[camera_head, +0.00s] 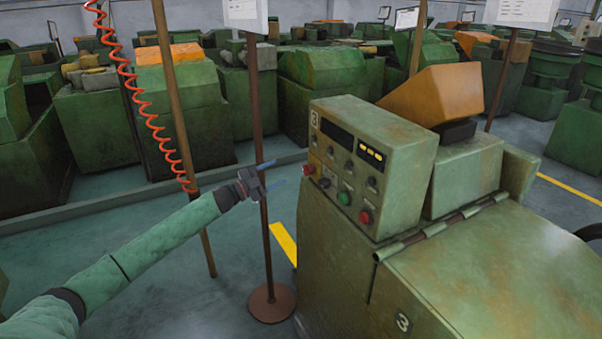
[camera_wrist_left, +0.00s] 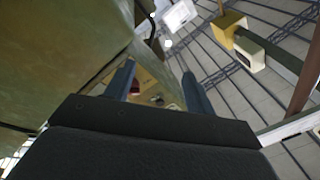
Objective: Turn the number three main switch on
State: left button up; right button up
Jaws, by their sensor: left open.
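My right gripper is out of view.
A thin brown post on a round base (camera_head: 271,303) stands close behind my left gripper. A red coiled hose (camera_head: 150,105) hangs by another post. The machine's lower body (camera_head: 490,270) fills the right front. Open floor (camera_head: 190,290) lies to the left.

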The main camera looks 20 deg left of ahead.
aim_at(309, 169)
pick_arm(q)
jog(key=d+r+m+g+h+p, duration=0.3)
jog(key=d+g+h, duration=0.1)
jog(key=d, duration=0.6)
jog(key=shift+r+h, duration=0.3)
jog(key=shift+h, duration=0.5)
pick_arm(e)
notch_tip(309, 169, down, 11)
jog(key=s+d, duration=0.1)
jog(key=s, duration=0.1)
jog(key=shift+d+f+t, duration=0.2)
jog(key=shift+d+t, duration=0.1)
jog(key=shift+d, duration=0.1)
pick_arm(q)
jog(key=shift+s+d, duration=0.1)
jog(key=shift+d, duration=0.05)
jog(key=c, duration=1)
